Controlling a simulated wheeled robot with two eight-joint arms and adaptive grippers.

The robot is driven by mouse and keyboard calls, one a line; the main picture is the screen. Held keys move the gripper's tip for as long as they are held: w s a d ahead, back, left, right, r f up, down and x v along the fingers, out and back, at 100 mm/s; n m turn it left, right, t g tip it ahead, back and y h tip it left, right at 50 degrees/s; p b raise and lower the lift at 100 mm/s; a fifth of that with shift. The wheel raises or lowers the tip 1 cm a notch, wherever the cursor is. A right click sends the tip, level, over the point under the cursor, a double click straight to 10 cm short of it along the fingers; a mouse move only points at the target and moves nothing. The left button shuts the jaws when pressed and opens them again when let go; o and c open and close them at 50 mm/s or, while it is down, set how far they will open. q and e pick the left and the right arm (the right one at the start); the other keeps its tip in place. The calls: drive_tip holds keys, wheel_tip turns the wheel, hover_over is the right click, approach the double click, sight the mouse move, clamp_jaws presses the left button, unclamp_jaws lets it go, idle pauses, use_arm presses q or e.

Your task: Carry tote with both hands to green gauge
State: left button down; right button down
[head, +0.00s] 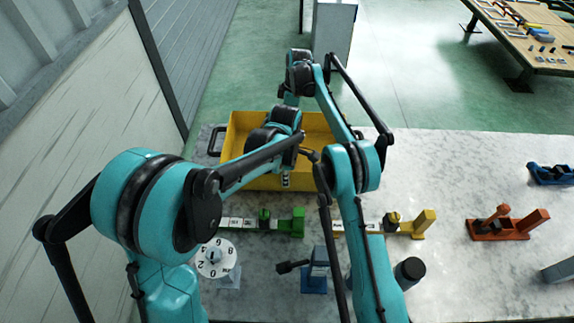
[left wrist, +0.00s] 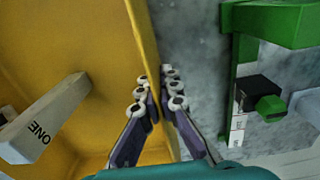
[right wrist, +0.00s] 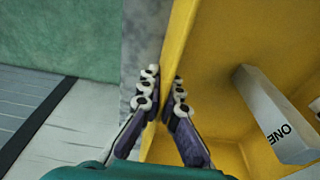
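The yellow tote (head: 235,130) is at the back left of the marble table, partly hidden by my arms. The left wrist view shows its inside (left wrist: 60,40) and a grey block marked ONE (left wrist: 45,115). The green gauge (head: 297,222) lies in front of the tote. It also shows in the left wrist view (left wrist: 285,22), apart from the tote wall. My left gripper (head: 286,180) is shut on the tote's near wall. My right gripper (right wrist: 165,88) is shut on the opposite wall; my arms hide it in the head view. I cannot tell whether the tote touches the table.
A white numbered dial (head: 215,258), a blue stand (head: 316,270) and a black cylinder (head: 409,272) are nearer. The table's right middle is mostly clear.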

use_arm(q)
drive_tip(key=shift+f+b, duration=0.45)
drive_tip(key=shift+f, duration=0.2)
use_arm(e)
drive_tip(key=shift+f, duration=0.7)
use_arm(q)
drive_tip(key=c, duration=1.7)
unclamp_jaws()
use_arm(e)
drive_tip(key=c, duration=1.7)
unclamp_jaws()
use_arm(q)
drive_tip(key=shift+r, duration=0.1)
use_arm(e)
drive_tip(key=shift+r, duration=0.1)
use_arm(q)
wheel_tip(320, 180, up, 7)
drive_tip(key=shift+r, duration=0.2)
use_arm(e)
drive_tip(key=shift+d+r, duration=0.1)
drive_tip(key=shift+r, duration=0.3)
drive_tip(key=r, duration=0.4)
drive_tip(key=d+r, duration=0.1)
drive_tip(key=r, duration=0.1)
drive_tip(key=shift+r, duration=0.3)
